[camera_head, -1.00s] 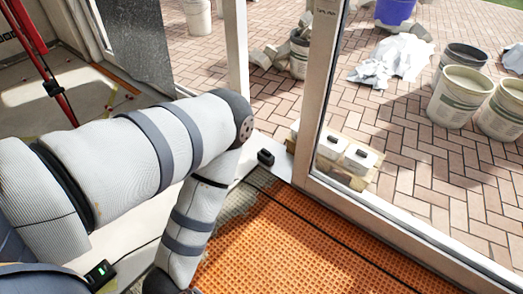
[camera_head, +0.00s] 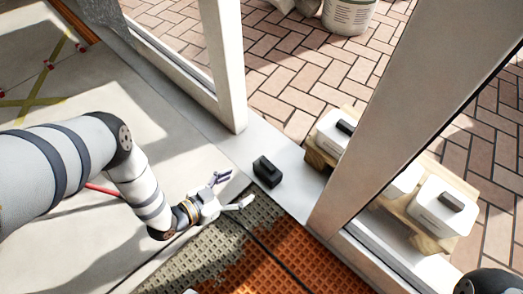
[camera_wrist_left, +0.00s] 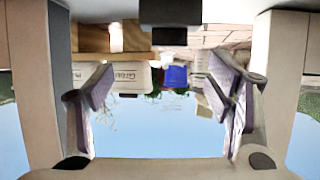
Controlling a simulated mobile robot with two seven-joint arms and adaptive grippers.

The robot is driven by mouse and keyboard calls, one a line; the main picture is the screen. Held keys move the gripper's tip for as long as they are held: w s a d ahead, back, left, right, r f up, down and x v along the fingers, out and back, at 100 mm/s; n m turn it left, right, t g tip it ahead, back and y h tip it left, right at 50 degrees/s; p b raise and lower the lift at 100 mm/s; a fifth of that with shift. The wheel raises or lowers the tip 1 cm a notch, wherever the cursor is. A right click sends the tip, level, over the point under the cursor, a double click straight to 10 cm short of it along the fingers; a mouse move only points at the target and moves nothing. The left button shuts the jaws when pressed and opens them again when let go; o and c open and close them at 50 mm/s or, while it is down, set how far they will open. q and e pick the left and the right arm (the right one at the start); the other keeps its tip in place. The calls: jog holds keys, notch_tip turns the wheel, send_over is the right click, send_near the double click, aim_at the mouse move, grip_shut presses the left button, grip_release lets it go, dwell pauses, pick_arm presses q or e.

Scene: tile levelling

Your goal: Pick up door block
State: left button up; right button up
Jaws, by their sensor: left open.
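The door block (camera_head: 267,172) is a small black block on the pale door sill, in the gap between two white frame posts. My left gripper (camera_head: 235,189) is open and empty, just left of the block, with its fingers pointing toward it. The two are apart in the head view. In the left wrist view, which looks upside down, the black door block (camera_wrist_left: 176,14) shows at the top middle, beyond the two spread fingers (camera_wrist_left: 163,95). My right gripper is not in view.
White frame posts (camera_head: 222,65) and (camera_head: 385,120) stand either side of the block. Outside, white containers with black handles (camera_head: 445,207) rest on wooden supports. Orange matting (camera_head: 285,245) and grey mortar (camera_head: 185,262) cover the near floor. A dark cable crosses them.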

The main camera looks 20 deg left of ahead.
aim_at(265, 165)
pick_arm(q)
jog(key=b+x, duration=0.2)
jog(key=x, duration=0.2)
jog(key=a+b+x, duration=0.1)
jog(key=b+x, duration=0.1)
jog(key=x, duration=0.2)
jog(key=w+r+b+x, duration=0.1)
jog(key=b+x, duration=0.1)
jog(key=x, duration=0.2)
jog(key=shift+w+a+f, duration=0.1)
jog(key=shift+w+f, duration=0.05)
jog(key=shift+w, duration=0.05)
jog(key=shift+t, duration=0.3)
grip_shut()
